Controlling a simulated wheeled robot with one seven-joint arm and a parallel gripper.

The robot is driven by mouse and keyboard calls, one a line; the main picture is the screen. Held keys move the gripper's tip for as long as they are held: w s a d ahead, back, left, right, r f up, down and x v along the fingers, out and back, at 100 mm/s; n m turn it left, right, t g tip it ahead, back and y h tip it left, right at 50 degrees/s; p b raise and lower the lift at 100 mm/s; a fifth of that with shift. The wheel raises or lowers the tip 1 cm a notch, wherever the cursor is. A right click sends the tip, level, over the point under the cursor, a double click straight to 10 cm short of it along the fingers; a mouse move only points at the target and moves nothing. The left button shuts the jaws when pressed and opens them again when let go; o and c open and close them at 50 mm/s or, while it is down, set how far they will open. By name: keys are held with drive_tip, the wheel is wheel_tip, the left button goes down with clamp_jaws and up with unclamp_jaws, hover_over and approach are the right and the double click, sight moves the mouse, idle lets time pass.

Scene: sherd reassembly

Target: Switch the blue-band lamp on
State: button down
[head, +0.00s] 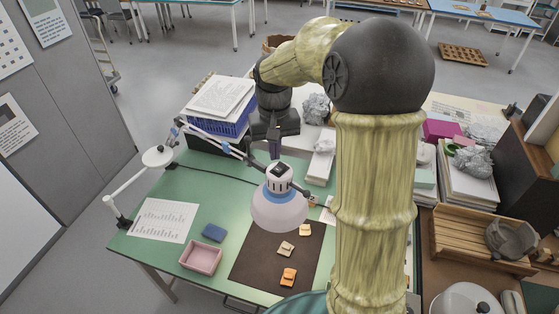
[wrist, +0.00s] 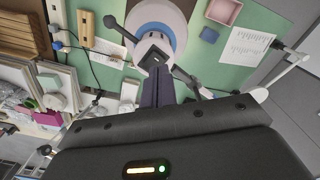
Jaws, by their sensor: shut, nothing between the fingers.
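The blue-band lamp (head: 279,208) hangs over the green table with its pale shade facing down. A blue band rings the shade's top, and a black square switch sits on its cap. The lamp also shows in the wrist view (wrist: 158,19), with the black switch (wrist: 153,57) facing me. My gripper (head: 274,152) points down just above and behind the lamp head. In the wrist view my shut, empty fingers (wrist: 157,76) end close to the switch; I cannot tell whether they touch it. No glow shows from the shade, but its underside is hidden.
A second white lamp (head: 157,157) stands at the table's left. A dark mat (head: 250,264) with several sherds, a pink tray (head: 201,257) and a blue block (head: 214,232) lie in front. A blue crate (head: 232,128) with papers stands behind. The lamp's jointed arm runs beside my gripper.

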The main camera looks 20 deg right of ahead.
wheel_tip(320, 180, up, 3)
drive_tip(key=shift+f+p, duration=0.15)
drive_tip(key=shift+p, duration=0.85)
drive_tip(key=s+f+t+b, duration=0.2)
drive_tip(key=s+f+b, duration=0.3)
drive_tip(key=s+f, duration=0.7)
drive_tip(key=s, duration=0.3)
drive_tip(key=shift+s+f+n+t, duration=0.15)
drive_tip(key=shift+f+n+t, duration=0.15)
drive_tip(key=shift+n, duration=0.1)
